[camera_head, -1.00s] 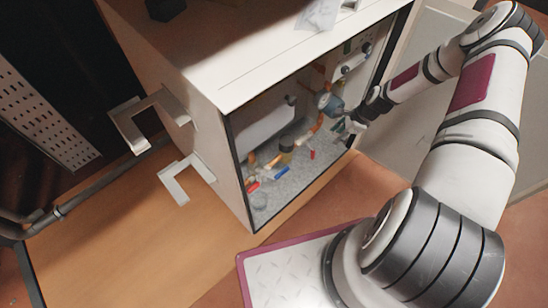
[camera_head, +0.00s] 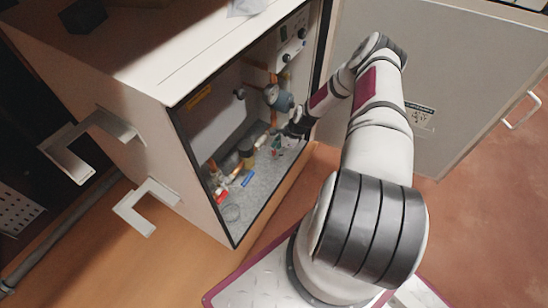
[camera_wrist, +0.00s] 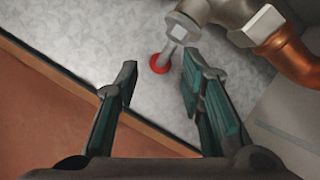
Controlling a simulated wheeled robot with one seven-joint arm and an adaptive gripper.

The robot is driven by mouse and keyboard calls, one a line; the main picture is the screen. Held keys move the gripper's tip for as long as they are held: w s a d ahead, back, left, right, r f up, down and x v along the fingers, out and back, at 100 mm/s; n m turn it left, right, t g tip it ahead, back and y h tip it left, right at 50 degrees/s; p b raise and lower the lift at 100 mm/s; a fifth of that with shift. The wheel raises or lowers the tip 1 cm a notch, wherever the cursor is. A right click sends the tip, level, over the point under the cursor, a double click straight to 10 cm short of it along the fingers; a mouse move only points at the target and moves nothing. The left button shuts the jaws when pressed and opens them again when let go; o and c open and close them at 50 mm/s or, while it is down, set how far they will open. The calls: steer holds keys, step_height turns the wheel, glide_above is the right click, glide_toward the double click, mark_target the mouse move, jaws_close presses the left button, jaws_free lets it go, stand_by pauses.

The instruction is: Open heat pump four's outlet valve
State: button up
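The open heat pump cabinet (camera_head: 125,62) shows pipes and small valves inside in the head view. A red handle (camera_head: 221,197) and a blue handle (camera_head: 248,179) sit low on its grey floor. Which one is the outlet valve I cannot tell. My gripper (camera_head: 290,132) is at the right side of the cabinet's opening, its fingertips hard to make out there. In the wrist view my gripper (camera_wrist: 161,76) is open with nothing between its fingers. Just beyond the fingertips is a red ring (camera_wrist: 159,64) at the end of a metal fitting (camera_wrist: 180,27).
The cabinet's open door (camera_head: 430,85) stands to the right of my arm. A copper pipe (camera_wrist: 290,55) runs at the wrist view's upper right. Two bracket-like handles (camera_head: 148,205) stick out from the cabinet's left side. Brown floor is clear at the lower right.

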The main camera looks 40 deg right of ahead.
mark_target(274, 154)
steer(key=shift+b+x, duration=0.6)
steer(key=shift+x, duration=1.2)
jaws_close()
